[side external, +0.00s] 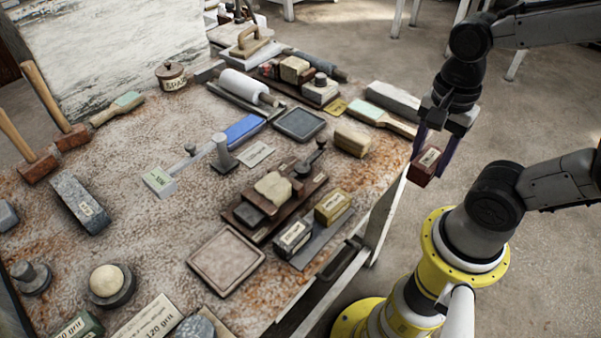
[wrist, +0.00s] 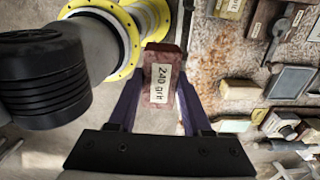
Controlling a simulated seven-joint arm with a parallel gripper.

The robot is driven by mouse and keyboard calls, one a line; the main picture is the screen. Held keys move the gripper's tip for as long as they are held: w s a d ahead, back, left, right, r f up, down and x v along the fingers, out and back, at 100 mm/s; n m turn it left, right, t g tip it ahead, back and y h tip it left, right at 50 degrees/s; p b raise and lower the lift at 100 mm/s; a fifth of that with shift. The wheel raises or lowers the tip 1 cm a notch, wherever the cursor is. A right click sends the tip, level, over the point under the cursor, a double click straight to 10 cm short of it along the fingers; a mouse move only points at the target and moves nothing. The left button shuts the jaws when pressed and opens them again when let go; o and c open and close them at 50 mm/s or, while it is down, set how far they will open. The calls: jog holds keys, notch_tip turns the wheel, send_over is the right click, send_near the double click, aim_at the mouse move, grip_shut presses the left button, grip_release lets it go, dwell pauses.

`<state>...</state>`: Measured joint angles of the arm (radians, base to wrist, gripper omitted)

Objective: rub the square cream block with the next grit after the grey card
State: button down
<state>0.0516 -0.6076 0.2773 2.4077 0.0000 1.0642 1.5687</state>
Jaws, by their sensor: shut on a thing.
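My gripper (side external: 432,150) is shut on a dark red block (side external: 422,174) and holds it in the air beyond the table's right edge. In the wrist view the red block (wrist: 158,55) sits between my fingers, its pale label reading "240 grit". A cream block (side external: 273,188), squarish with rounded corners, rests on a dark wooden stand (side external: 250,232) at mid-table, well left of my gripper. A small pale grey card (side external: 257,154) with unreadable print lies behind the stand. A black labelled block (side external: 293,238) and a mustard labelled block (side external: 333,207) sit on a grey strip.
An empty shallow square tray (side external: 226,260) is at the front. A large card (side external: 150,318) reads "120 grit".

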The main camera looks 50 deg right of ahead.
dwell(0.7)
jog(key=w+a+r, duration=0.1)
jog(key=w+a, duration=0.2)
jog(key=w, duration=0.4)
jog(key=w+a+r+m, duration=0.1)
jog(key=w+a+r, duration=0.15)
jog(key=w, duration=0.45)
jog(key=w+a, duration=0.4)
jog(key=w, duration=0.3)
jog(key=shift+n, duration=0.5)
jog(key=shift+w+a+f, duration=0.3)
jog(key=shift+a+f, duration=0.55)
jog(key=shift+f, duration=0.85)
jog(key=shift+w+a+f, duration=0.35)
jog(key=shift+a+f, duration=0.45)
jog(key=shift+f, duration=0.95)
jog(key=shift+w+a+f, duration=0.3)
jog(key=shift+a+f, duration=0.55)
jog(key=shift+f, duration=0.85)
jog(key=shift+f, duration=0.45)
jog(key=shift+d, duration=0.1)
